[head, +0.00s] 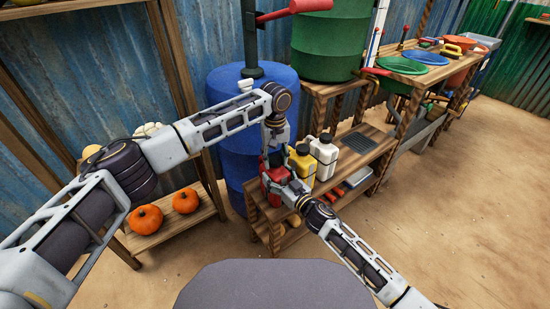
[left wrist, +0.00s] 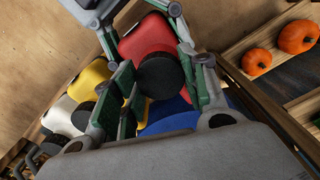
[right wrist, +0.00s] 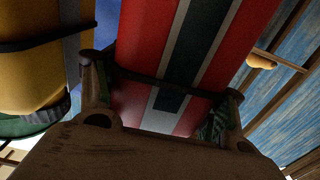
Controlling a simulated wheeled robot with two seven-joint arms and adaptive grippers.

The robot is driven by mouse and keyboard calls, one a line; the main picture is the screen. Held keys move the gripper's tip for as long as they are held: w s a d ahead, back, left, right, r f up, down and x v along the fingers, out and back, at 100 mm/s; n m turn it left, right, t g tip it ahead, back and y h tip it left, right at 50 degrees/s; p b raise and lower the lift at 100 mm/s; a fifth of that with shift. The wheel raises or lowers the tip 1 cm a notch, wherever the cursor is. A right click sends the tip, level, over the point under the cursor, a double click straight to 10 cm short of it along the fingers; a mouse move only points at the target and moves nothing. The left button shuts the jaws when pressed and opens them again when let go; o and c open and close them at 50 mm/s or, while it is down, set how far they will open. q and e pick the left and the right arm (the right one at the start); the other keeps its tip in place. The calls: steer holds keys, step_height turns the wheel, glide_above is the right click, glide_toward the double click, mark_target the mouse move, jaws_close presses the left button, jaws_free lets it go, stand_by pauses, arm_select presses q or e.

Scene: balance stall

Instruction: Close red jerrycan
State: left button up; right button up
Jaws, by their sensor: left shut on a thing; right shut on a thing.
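The red jerrycan (head: 274,178) stands at the left end of the low wooden bench, partly hidden by my grippers. In the left wrist view the red can (left wrist: 148,38) has a black cap (left wrist: 160,75) at its top. My left gripper (head: 273,150) points down from above and is shut on the cap, with a finger on each side. Whether the cap sits fully on the neck is hidden. My right gripper (head: 286,186) is shut on the can's body. The right wrist view shows its fingers (right wrist: 163,100) on both sides of the red, white and grey striped can.
A yellow jerrycan (head: 301,165) and a white one (head: 324,156) stand close on the can's right. A blue barrel (head: 240,90) is behind it. Pumpkins (head: 146,219) lie on a shelf at left. A dark grate (head: 357,141) lies farther right on the bench.

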arm_select(q)
steer(key=shift+c, duration=0.5)
steer(key=m, duration=1.5)
steer(key=shift+m, duration=0.4)
steer(key=m, duration=0.5)
steer(key=o, duration=1.1)
steer(key=shift+r, duration=2.2)
